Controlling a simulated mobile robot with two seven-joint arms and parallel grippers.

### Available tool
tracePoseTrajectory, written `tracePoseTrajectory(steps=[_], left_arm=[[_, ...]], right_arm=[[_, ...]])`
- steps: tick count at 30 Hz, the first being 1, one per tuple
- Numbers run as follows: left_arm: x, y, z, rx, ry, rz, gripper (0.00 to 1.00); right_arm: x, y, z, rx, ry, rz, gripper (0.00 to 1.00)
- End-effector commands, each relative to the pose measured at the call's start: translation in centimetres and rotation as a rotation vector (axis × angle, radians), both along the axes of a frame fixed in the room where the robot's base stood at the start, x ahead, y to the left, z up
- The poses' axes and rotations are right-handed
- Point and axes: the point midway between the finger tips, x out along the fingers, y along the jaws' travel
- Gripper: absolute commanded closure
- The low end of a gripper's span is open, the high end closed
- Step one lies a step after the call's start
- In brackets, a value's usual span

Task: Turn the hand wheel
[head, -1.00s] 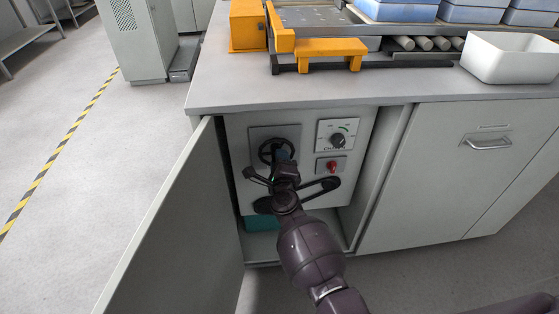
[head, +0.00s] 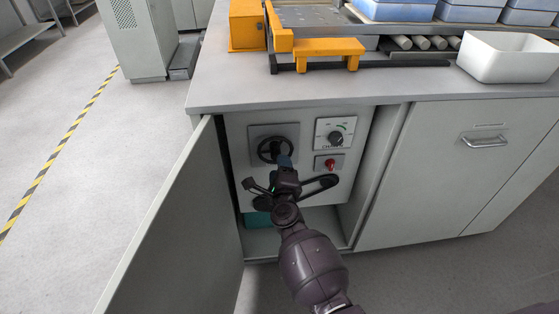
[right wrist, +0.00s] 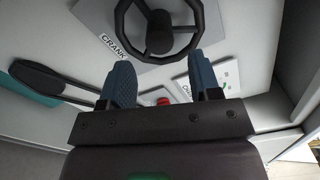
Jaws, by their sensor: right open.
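The black hand wheel (head: 276,150) is on a grey panel inside the open cabinet. In the right wrist view the wheel (right wrist: 160,30) shows its rim, spokes and round hub, beside a label reading CRANK. My right gripper (head: 285,162) is in front of the wheel's lower right part and hides a little of it. In the right wrist view its two blue-padded fingers (right wrist: 162,75) are spread apart with nothing between them. My left gripper is out of view.
A dial (head: 337,139) and a red knob (head: 331,164) sit right of the wheel. The open cabinet door (head: 175,225) stands left of my arm. The countertop (head: 400,88) overhangs above, with a white bin (head: 510,58) on it. A teal item (head: 257,219) lies below.

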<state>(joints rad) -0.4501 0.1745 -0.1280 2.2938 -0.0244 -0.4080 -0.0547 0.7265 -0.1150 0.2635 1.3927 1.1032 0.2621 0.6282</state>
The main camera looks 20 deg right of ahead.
Motion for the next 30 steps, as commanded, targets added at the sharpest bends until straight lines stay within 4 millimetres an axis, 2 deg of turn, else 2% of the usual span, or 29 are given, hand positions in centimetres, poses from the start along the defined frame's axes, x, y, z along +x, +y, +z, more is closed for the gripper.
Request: tracePoseTrajectory(steps=[6,12,18,30], left_arm=[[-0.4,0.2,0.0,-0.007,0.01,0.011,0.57],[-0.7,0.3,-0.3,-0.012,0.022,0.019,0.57],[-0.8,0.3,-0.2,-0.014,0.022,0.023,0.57],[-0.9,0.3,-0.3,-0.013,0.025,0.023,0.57]], right_arm=[[-3.4,1.0,0.2,0.001,-0.002,0.001,0.43],[-5.5,1.6,0.1,0.001,-0.002,0.001,0.43],[-6.2,1.8,0.0,0.001,0.0,0.0,0.43],[-6.3,1.8,0.0,0.001,0.001,0.0,0.43]])
